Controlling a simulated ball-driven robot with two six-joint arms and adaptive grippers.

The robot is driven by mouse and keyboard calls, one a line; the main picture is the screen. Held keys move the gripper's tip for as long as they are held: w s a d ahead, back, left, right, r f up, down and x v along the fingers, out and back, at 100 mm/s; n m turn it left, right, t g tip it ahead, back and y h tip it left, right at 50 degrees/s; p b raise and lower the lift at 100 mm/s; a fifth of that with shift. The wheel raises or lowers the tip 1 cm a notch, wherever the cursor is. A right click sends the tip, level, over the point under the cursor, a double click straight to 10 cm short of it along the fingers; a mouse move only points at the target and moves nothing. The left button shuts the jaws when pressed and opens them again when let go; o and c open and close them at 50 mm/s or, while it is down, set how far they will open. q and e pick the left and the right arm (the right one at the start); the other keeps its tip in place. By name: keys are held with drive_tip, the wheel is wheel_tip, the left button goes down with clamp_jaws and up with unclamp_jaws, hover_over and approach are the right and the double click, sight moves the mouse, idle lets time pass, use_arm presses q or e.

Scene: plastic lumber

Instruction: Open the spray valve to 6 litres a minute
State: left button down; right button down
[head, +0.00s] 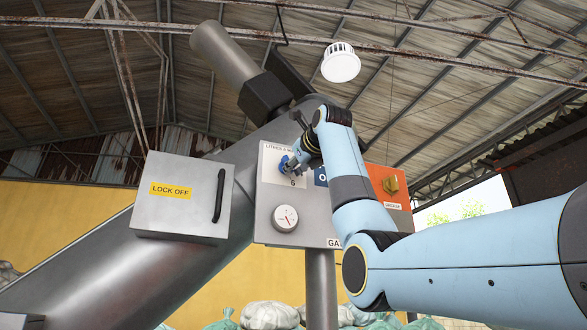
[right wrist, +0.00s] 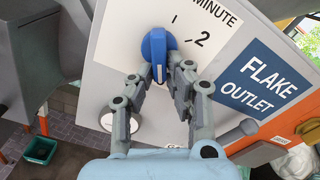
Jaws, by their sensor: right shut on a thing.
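The spray valve is a blue knob (head: 284,164) on a white dial plate (head: 270,158) of the grey panel. In the right wrist view the knob (right wrist: 154,46) sits below the word "MINUTE", with a "2" to its upper right. A pale mark shows on the knob's lower end, between the fingers; the exact setting cannot be read. My right gripper (right wrist: 157,76) has its two fingers closed on either side of the knob's lower part. In the head view my right gripper (head: 298,158) partly covers the dial. My left gripper is not in view.
A round gauge (head: 285,218) sits below the dial. A grey "LOCK OFF" box (head: 182,198) stands to the left. A blue "FLAKE OUTLET" label (right wrist: 269,78) is right of the dial. An orange panel (head: 390,187) with a yellow knob lies beyond my right arm. Sacks (head: 270,315) lie below.

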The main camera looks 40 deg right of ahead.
drive_tip(key=shift+w+f, duration=0.15)
drive_tip(key=shift+f, duration=0.15)
drive_tip(key=c, duration=1.3)
unclamp_jaws()
drive_tip(key=shift+r, duration=0.2)
drive_tip(key=v, duration=1.2)
